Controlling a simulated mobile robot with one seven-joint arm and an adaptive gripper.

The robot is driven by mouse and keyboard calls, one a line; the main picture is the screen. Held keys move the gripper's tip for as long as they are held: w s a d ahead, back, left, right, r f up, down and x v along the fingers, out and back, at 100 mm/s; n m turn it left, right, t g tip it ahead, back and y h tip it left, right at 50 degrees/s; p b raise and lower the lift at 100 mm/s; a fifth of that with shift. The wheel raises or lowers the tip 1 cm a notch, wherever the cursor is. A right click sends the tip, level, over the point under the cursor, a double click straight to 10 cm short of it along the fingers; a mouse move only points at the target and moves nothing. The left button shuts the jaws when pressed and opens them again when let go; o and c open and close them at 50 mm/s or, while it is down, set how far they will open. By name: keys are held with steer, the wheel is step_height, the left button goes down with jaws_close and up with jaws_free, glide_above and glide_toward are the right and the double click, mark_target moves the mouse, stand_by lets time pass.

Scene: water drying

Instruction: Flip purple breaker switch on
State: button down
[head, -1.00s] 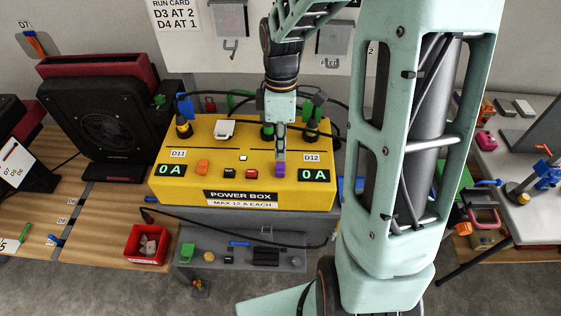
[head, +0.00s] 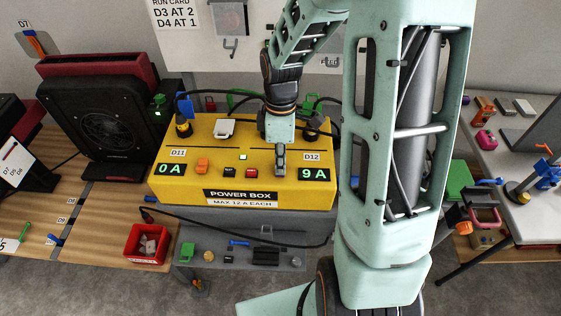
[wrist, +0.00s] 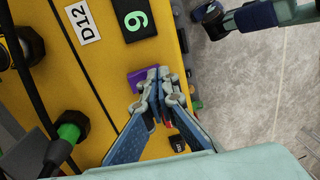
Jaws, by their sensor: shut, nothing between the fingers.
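The yellow power box (head: 222,146) stands on a grey stand, with a D11 display (head: 171,170) reading 0 A and a D12 display (head: 313,174) reading 9 A. My gripper (head: 280,172) is shut and points down at the front of the box, left of the D12 display. It hides the purple switch in the head view. In the wrist view the purple switch (wrist: 141,80) shows beside my closed fingertips (wrist: 160,84), which overlap its edge. Contact is hard to tell.
Black cables and plugs crowd the back of the box. A black fan unit (head: 105,115) stands at left with a small green light. A red bin (head: 147,244) is front left. A grey lower shelf (head: 215,258) holds small parts. A side table stands at right.

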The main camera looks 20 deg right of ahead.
steer(key=shift+w+d+r+p, duration=0.1)
steer(key=shift+w+d+p, duration=0.05)
steer(key=shift+w, duration=0.25)
steer(key=shift+w+d+r+p, duration=0.1)
steer(key=shift+w+p, duration=0.05)
steer(key=shift+w, duration=0.25)
steer(key=shift+a+r+p, duration=0.1)
steer(key=shift+r+p, duration=0.35)
steer(key=shift+r, duration=0.05)
step_height(320, 180, up, 13)
steer(key=s+p, duration=0.1)
steer(key=shift+s+a+p, duration=0.15)
steer(key=shift+s+p, duration=0.2)
